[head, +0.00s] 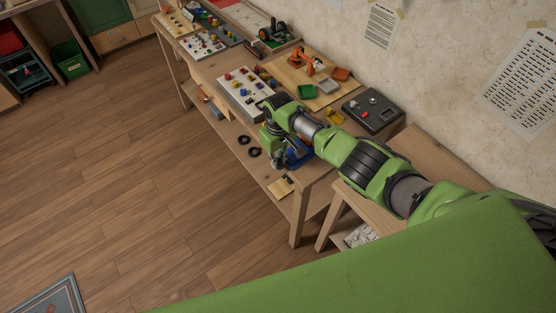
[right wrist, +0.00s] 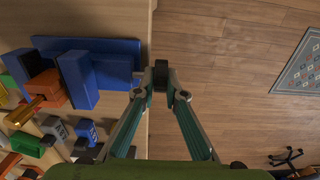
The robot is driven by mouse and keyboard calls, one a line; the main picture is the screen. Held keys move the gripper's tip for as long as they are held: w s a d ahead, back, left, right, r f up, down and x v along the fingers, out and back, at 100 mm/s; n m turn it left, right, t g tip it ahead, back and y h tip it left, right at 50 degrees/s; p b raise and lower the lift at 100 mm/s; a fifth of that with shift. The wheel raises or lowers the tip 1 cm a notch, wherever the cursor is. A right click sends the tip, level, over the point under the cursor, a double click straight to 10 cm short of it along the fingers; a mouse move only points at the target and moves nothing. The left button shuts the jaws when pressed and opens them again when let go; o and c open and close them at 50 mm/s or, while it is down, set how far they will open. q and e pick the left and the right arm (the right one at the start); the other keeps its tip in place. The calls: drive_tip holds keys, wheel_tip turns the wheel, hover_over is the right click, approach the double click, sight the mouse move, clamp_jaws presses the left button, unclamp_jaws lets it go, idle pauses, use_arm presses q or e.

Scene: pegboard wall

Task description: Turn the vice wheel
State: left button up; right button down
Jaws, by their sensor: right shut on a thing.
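The blue vice (head: 297,157) stands near the front edge of the long wooden workbench, partly hidden by my right arm. In the right wrist view the vice (right wrist: 78,80) shows blue jaws, an orange block and a blue base plate. My right gripper (right wrist: 160,77) is beside it, with its fingertips closed together on a small dark part, the vice wheel (right wrist: 160,68), seen edge-on and mostly hidden by the fingers. In the head view the right gripper (head: 270,150) is at the bench's front edge, pointing down. My left gripper is not in view.
A white board with coloured knobs (head: 240,88), an orange toy arm (head: 302,60) and a dark switch box (head: 373,110) stand on the bench. Black rings (head: 254,152) lie below its front edge. Small lettered blocks (right wrist: 55,128) sit near the vice. The floor in front is open.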

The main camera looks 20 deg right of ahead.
drive_tip(key=c, duration=2.4)
unclamp_jaws()
drive_tip(key=shift+o, duration=0.2)
drive_tip(key=shift+f, duration=0.1)
wheel_tip(320, 180, up, 12)
drive_tip(key=shift+s+f, duration=0.1)
